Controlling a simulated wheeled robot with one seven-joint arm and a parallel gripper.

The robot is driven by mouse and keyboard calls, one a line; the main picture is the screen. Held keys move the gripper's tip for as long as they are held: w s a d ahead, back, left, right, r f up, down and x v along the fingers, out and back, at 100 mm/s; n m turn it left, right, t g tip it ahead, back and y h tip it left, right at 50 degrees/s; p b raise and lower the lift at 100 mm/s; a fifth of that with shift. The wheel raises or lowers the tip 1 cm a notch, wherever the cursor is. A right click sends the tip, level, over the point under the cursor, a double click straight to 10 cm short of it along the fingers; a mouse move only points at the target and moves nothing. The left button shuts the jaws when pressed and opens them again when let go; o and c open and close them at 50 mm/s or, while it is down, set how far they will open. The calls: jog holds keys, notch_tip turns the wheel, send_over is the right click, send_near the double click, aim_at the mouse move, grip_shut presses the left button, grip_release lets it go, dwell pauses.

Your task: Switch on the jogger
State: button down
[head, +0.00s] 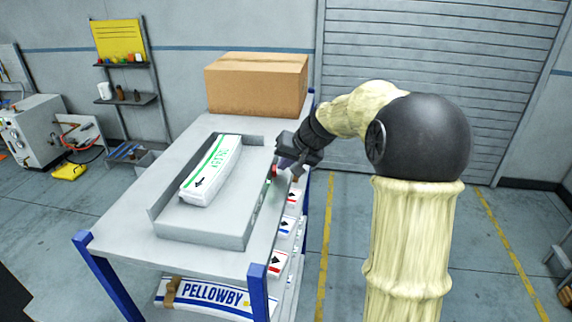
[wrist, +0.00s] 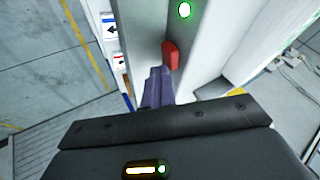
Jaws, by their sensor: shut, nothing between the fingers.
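The jogger (head: 205,228) is a grey, low-walled tray unit on the table, with a white label stack (head: 212,168) lying in it. A red switch (wrist: 171,54) sticks out of its side wall in the wrist view, and a bit of it shows in the head view (head: 274,170). A round green light (wrist: 184,9) glows on the same wall, beyond the switch. My gripper (wrist: 158,72) is shut and empty, its purple fingertips right beside the red switch. I cannot tell whether they touch it. In the head view my gripper (head: 284,163) is at the jogger's right side.
A cardboard box (head: 256,84) stands at the table's back. Label packs with arrows (head: 278,262) sit on the shelf below the table's right edge. A Pellowby pack (head: 210,297) lies on the lower shelf. Floor right of the table is clear.

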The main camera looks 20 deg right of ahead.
jog(key=shift+w+f, duration=0.1)
jog(key=shift+w, duration=0.25)
jog(key=shift+d, duration=0.1)
jog(key=shift+d, duration=0.5)
jog(key=s+d+r+b, duration=0.4)
jog(key=s+d+r, duration=0.1)
jog(key=r, duration=0.3)
jog(key=shift+s+d, duration=0.4)
jog(key=shift+d, duration=0.3)
